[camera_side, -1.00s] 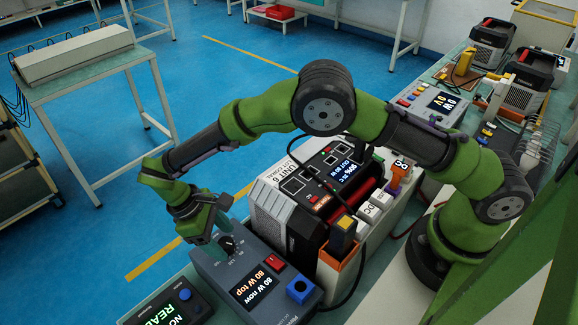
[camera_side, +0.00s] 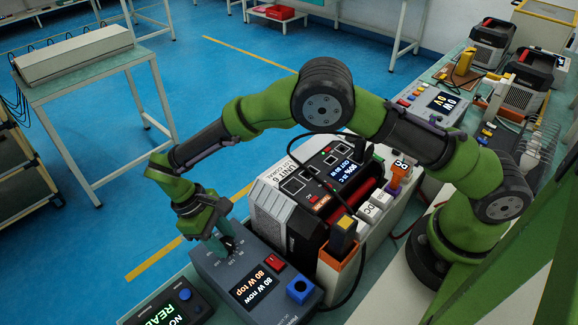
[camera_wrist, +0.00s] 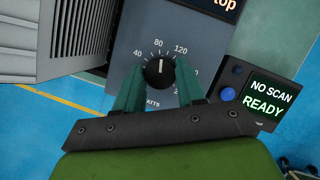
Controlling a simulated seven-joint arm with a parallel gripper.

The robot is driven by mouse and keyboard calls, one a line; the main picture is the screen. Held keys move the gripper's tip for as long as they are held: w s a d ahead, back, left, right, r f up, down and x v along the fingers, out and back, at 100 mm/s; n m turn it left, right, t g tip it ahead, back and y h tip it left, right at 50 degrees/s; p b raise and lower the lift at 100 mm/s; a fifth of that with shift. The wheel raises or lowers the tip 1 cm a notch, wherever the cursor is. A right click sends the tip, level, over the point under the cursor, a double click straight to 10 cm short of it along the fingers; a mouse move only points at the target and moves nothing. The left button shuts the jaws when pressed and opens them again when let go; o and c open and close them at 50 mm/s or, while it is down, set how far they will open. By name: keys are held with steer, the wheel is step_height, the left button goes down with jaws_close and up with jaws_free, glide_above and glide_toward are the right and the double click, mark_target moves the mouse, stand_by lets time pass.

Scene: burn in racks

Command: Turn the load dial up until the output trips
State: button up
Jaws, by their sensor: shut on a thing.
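The load box (camera_side: 245,273) is a grey-blue unit with an orange display (camera_side: 256,285) reading "80 W now" and "80 W top". Its black load dial (camera_wrist: 160,72) has a white pointer aimed near 80 on the printed scale in the wrist view. My gripper (camera_side: 226,243) is over the dial, with its two teal fingers on either side of the knob. In the wrist view my gripper (camera_wrist: 159,85) is shut on the dial. The power unit (camera_side: 315,190) stands behind the load box, its blue screen (camera_side: 348,172) lit with small text.
A red button (camera_side: 274,262) and a blue knob or socket (camera_side: 299,289) are on the load box. A scanner box (camera_wrist: 262,103) reading "NO SCAN READY" sits beside it. Black cables run around the power unit. Instruments fill the bench (camera_side: 440,75) at the back right.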

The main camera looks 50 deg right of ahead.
steer(key=m, duration=0.2)
steer(key=shift+m+g+y, duration=0.3)
steer(key=shift+y, duration=0.1)
steer(key=o, duration=1)
steer(key=shift+w+r, duration=0.1)
steer(key=v, duration=1.6)
steer(key=shift+r, duration=0.35)
steer(key=shift+w, duration=0.1)
